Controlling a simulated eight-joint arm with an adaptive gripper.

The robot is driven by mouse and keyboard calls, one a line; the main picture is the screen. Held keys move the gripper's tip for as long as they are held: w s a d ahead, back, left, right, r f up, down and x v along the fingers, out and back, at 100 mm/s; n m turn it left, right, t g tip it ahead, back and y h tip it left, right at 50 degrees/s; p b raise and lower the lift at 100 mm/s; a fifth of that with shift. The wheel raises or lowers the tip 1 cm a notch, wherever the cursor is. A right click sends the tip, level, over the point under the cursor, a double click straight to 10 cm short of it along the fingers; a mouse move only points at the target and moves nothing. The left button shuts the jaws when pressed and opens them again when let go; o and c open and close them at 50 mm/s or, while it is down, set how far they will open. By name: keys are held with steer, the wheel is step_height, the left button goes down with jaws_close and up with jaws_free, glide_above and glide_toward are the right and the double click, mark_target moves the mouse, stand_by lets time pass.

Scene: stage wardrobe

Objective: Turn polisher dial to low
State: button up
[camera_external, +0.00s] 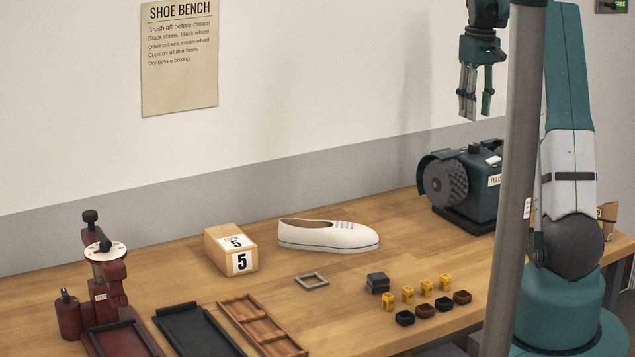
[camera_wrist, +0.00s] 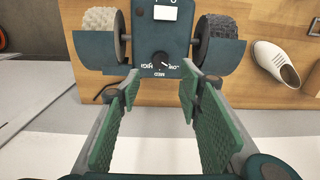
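The polisher (camera_external: 478,187) is a dark teal machine at the back right of the bench, with a dark grey wheel on its left end. In the wrist view the polisher (camera_wrist: 158,35) has a pale wheel on the left and a dark one on the right. Its small black dial (camera_wrist: 160,60) sits on the face, with MED printed below it and other labels beside it, too small to read surely. The dial's pale pointer slants toward lower right. My gripper (camera_external: 475,114) hangs above the polisher, empty. In the wrist view my gripper (camera_wrist: 160,75) is open, fingers apart, the dial beyond them.
A white shoe (camera_external: 328,236) lies left of the polisher, beside a box marked 5 (camera_external: 232,250). Small yellow and dark pieces (camera_external: 426,289) stand at the front. Trays (camera_external: 262,328) and a dark red stand (camera_external: 104,285) are at the left. A grey pole (camera_external: 517,180) partly hides the polisher.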

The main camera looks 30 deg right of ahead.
mark_target(468, 146)
steer(key=shift+s+a+f+p, duration=0.1)
steer(key=shift+a+f+p, duration=0.1)
steer(key=shift+f+p, duration=0.55)
steer(key=shift+f, duration=0.1)
steer(key=shift+f, duration=3.85)
steer(key=shift+c, duration=0.5)
steer(key=c, duration=0.8)
